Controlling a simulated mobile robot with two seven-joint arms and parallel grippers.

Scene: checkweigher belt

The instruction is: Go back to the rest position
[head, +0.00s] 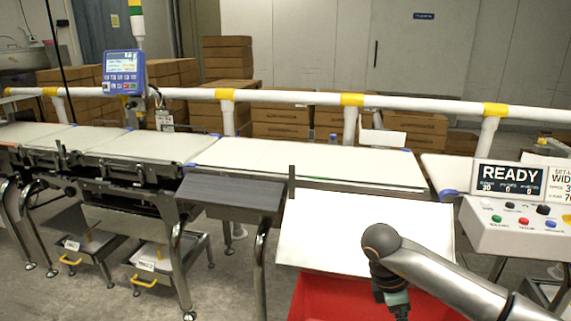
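My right arm comes in from the lower right. Its dark round joint is over the lower edge of a white sloped panel (335,232). My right gripper (396,303) hangs down from it, above a red bin (318,300) at the bottom edge of the view. Its fingertips are cut off or hidden, so I cannot see whether it is open or holds anything. My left arm and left gripper are not in view.
The conveyor belt (300,162) runs across the middle and looks empty. A dark grey ledge (230,193) is left of the panel. A control box (510,235) with a READY display (511,180) stands at right. A white rail (290,97) and brown cartons (226,55) are behind.

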